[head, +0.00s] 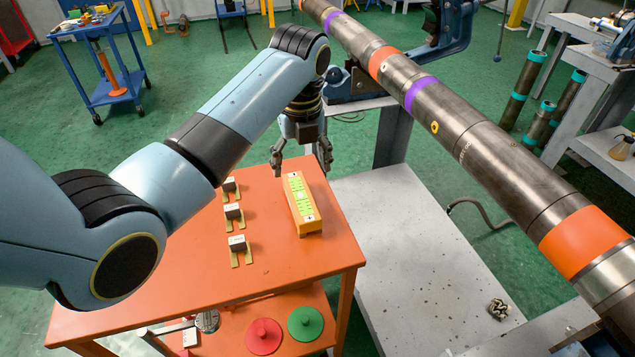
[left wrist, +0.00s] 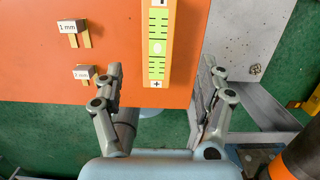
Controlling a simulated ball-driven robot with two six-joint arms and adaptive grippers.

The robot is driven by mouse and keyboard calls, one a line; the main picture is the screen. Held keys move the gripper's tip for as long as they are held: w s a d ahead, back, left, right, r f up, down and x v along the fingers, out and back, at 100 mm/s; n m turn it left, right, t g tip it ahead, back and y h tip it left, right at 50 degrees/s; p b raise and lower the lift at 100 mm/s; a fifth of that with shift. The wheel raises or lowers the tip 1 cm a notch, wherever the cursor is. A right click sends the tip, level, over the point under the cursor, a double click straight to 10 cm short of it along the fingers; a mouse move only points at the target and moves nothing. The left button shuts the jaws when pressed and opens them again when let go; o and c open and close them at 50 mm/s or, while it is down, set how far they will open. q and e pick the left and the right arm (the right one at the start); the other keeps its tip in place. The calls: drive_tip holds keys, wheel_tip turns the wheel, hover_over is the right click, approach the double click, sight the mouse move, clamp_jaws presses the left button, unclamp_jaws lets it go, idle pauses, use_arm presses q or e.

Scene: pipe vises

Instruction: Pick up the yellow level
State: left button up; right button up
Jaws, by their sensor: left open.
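The yellow level (head: 303,205) is a long block with a yellow-green marked top. It lies on the orange table (head: 190,285) near its right edge. In the left wrist view the level (left wrist: 158,45) lies lengthwise, its near end between the fingers but a little ahead of them. My left gripper (head: 300,165) is open and empty above the table's far edge, by the far end of the level. In the left wrist view its two fingers (left wrist: 163,75) stand apart, one on each side of the level's line. My right gripper is not in view.
Several small blocks marked in mm (head: 236,243) stand left of the level. A large banded pipe (head: 480,145) runs diagonally on the right above a grey platform (head: 425,260). Red (head: 264,336) and green discs (head: 305,323) lie on the lower shelf.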

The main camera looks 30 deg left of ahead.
sight(301, 195)
use_arm(q)
drive_tip(key=shift+f, duration=0.6)
drive_tip(key=shift+s+a+f, duration=0.15)
drive_tip(key=shift+s+f, duration=0.1)
drive_tip(key=shift+f, duration=0.3)
wheel_tip(301, 195, down, 2)
drive_tip(key=shift+f, duration=0.1)
drive_tip(key=shift+w+a+f, duration=0.1)
drive_tip(key=shift+w+f, duration=0.05)
drive_tip(key=shift+f, duration=0.15)
wheel_tip(301, 195, down, 5)
drive_tip(key=shift+r+b, duration=0.2)
drive_tip(key=shift+b, duration=0.25)
drive_tip(key=shift+w+f, duration=0.1)
drive_tip(key=shift+f, duration=0.15)
drive_tip(key=shift+c, duration=0.4)
drive_tip(key=c, duration=1.4)
clamp_jaws()
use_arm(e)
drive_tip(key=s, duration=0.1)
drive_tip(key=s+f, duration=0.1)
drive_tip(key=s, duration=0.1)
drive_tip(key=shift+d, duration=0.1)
use_arm(q)
drive_tip(key=shift+r, duration=0.1)
